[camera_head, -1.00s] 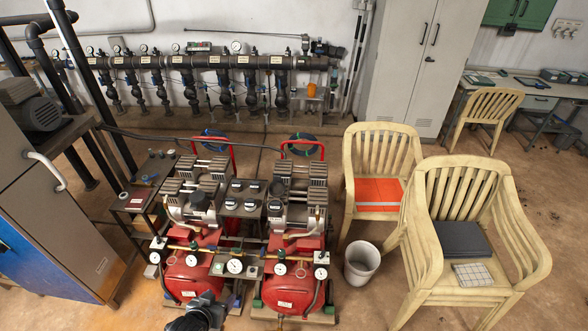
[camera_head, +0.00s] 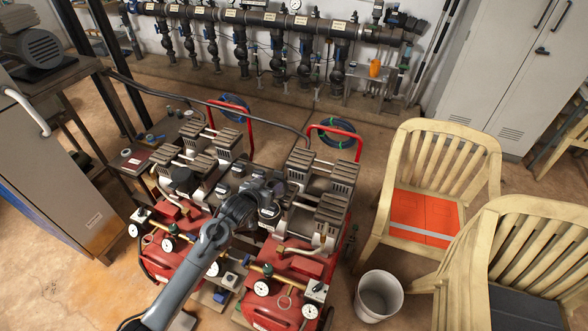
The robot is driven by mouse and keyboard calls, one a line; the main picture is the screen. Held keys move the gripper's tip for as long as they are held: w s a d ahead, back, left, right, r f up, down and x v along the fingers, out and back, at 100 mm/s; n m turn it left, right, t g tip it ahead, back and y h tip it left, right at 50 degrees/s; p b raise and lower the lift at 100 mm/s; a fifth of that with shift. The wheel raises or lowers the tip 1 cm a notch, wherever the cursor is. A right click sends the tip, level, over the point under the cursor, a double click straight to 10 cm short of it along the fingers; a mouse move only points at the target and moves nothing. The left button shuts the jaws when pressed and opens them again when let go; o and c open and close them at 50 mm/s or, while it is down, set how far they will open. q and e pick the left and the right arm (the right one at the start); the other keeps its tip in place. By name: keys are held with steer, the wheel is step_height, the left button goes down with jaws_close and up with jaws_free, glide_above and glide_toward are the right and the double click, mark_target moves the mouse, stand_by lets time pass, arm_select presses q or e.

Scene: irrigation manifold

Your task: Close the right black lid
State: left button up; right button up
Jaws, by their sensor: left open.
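Two red compressors with grey finned heads stand side by side, the left one (camera_head: 172,250) and the right one (camera_head: 283,298). A black round cap (camera_head: 181,179) sits on the left compressor. I cannot clearly make out the right black lid; my left arm and gripper cover much of the middle, between the compressors. My left gripper (camera_head: 279,189) is open, close to the right compressor's finned heads (camera_head: 323,190). Its fingers are small and dark against the machines, and I cannot tell whether they touch anything. My right gripper is out of view.
A white bucket (camera_head: 378,296) and a wooden chair with an orange cloth (camera_head: 425,216) stand to the right. A second chair (camera_head: 535,240) is at the far right. Red handles (camera_head: 335,130) rise behind the compressors. A pipe manifold (camera_head: 275,20) runs along the back wall.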

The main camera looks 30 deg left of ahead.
mark_target(279, 172)
arm_select(q)
steer(key=shift+t, duration=0.3)
steer(key=shift+a+r+b+x, duration=0.15)
steer(key=shift+b+x, duration=0.65)
steer(key=shift+x, duration=1.15)
steer(key=shift+a+r+b+x, duration=0.15)
steer(key=shift+b+x, duration=0.6)
steer(key=shift+x, duration=1.15)
steer(key=shift+r+b+x, duration=0.15)
steer(key=shift+b+x, duration=0.65)
steer(key=shift+x, duration=1.15)
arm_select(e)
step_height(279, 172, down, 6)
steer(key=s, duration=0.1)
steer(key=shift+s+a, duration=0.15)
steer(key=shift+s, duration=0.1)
arm_select(q)
steer(key=shift+w, duration=0.15)
jaws_close()
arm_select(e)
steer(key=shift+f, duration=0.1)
